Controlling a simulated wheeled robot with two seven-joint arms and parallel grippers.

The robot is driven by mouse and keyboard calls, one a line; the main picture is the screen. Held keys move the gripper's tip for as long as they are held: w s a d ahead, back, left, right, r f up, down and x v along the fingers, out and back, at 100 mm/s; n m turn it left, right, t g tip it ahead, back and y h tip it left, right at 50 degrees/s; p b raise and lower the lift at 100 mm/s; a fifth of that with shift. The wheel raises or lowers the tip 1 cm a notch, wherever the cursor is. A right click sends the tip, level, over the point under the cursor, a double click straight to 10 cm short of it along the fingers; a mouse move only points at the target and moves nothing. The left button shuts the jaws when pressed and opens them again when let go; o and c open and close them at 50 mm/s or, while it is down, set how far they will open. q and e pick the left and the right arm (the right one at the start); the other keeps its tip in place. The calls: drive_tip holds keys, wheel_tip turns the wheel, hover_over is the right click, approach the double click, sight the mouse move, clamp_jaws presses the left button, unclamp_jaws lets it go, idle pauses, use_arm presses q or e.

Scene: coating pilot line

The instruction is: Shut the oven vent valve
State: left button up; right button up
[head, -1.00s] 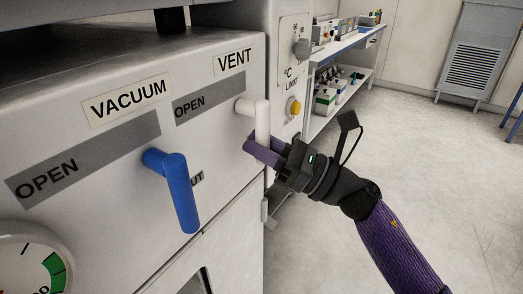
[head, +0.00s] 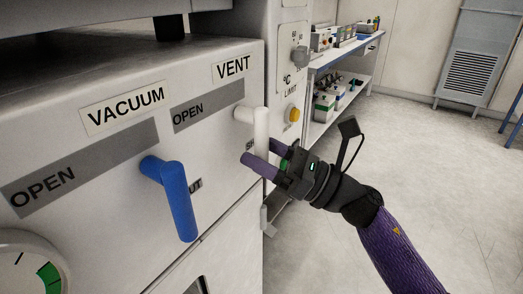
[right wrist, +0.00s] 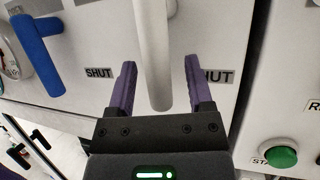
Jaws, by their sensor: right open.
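The vent valve has a white lever handle (head: 262,128) below the VENT label (head: 234,66), and it points straight down. In the right wrist view the white handle (right wrist: 154,50) runs down between my right gripper's two purple fingers (right wrist: 160,88), with a gap on each side. A SHUT label (right wrist: 218,76) is partly hidden behind the right finger. In the head view my right gripper (head: 268,157) is open at the handle's lower end. My left gripper is not in view.
A blue vacuum handle (head: 174,197) stands out from the panel to the left. A gauge (head: 25,272) sits at the lower left. A yellow button (head: 292,114) and a knob (head: 300,56) are to the right. A shelved bench (head: 340,75) stands behind; the floor at right is clear.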

drive_tip(key=v, duration=0.9)
drive_tip(key=shift+d+b, duration=0.3)
drive_tip(key=shift+b, duration=0.1)
drive_tip(key=shift+s+f, duration=0.1)
drive_tip(key=shift+f, duration=0.05)
